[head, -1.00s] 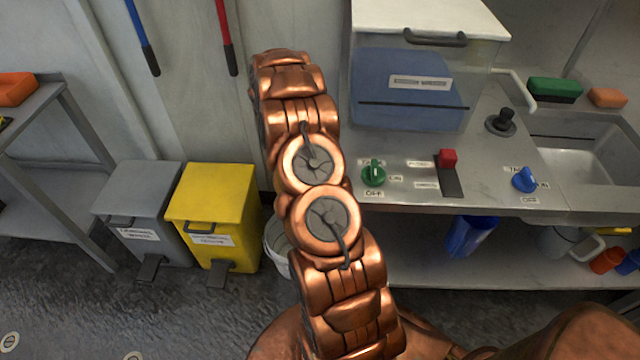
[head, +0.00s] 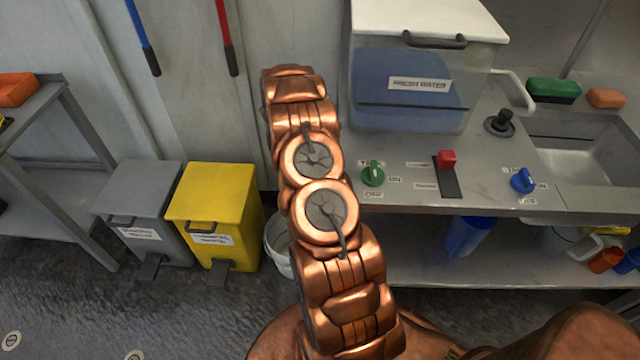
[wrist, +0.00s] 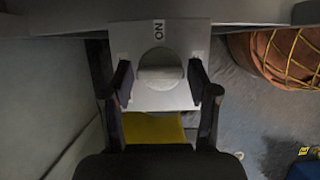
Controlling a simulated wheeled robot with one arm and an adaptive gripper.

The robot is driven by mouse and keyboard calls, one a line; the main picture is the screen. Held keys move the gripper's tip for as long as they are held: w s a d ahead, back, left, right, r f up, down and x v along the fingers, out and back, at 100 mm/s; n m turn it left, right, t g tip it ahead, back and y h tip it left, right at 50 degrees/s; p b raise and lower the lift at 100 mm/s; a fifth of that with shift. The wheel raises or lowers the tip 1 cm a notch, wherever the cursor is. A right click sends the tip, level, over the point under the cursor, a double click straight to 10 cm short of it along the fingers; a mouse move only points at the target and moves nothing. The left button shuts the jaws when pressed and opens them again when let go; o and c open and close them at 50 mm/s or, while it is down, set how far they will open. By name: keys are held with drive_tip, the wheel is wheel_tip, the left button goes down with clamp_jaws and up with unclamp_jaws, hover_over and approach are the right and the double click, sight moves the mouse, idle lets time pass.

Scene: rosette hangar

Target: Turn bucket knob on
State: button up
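In the wrist view a pale panel (wrist: 160,97) marked "ON" carries a round grey knob (wrist: 160,72) with a flat raised grip. My gripper (wrist: 159,82) is open, with one finger on each side of this knob; I cannot tell whether they touch it. In the head view my copper arm hides the gripper. A white bucket (head: 277,243) stands on the floor, partly behind the arm. On the counter are a green knob (head: 373,174) and a blue knob (head: 522,180), both with ON/OFF labels. I cannot read which one names the bucket.
A "fresh water" tank (head: 412,118) and a red slider switch (head: 447,158) are on the counter (head: 420,192), right of my arm. A grey bin (head: 140,205) and a yellow bin (head: 213,205) stand left of the bucket. A sink (head: 575,150) is at the right.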

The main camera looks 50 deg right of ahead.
drive_tip(key=c, duration=0.7)
